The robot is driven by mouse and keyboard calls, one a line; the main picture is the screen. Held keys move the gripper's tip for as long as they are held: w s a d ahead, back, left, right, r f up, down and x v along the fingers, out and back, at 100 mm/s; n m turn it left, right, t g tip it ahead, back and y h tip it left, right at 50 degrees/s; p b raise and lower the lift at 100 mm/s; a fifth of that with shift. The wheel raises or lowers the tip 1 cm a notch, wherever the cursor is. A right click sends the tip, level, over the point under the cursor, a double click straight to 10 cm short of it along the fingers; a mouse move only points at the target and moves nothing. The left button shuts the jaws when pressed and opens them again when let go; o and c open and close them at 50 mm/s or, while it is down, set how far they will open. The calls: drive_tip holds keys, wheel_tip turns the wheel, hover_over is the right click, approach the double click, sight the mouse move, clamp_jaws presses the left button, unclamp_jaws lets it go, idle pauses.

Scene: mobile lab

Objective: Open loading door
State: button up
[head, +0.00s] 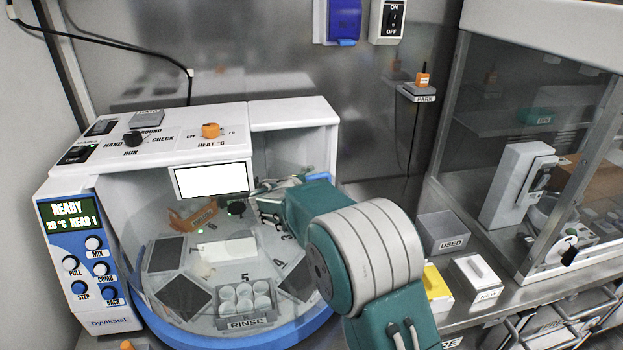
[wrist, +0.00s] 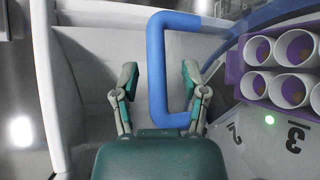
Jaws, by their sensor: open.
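The loading door's blue handle (wrist: 156,70) is a C-shaped bar in the wrist view. My gripper (wrist: 158,73) is open, with one finger on each side of the handle's long bar. The bar lies between the fingers, and gaps show on both sides. I cannot tell how deep the bar sits between the fingertips. In the head view a small blue piece (head: 318,177), apparently the handle, shows just behind my teal arm. The clear door panel itself is hard to make out. My arm hides much of the machine's right side.
The white machine (head: 285,112) has a carousel with numbered places and a RINSE rack (head: 245,300). A purple rack (wrist: 246,75) with white cups is close right of my gripper. A grey USED bin (head: 441,232) and a glass-fronted cabinet (head: 520,130) stand to the right.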

drive_tip(key=shift+w+d, duration=0.3)
drive_tip(key=shift+d, duration=0.05)
drive_tip(key=shift+d, duration=0.1)
clamp_jaws()
drive_tip(key=shift+s+f, duration=0.1)
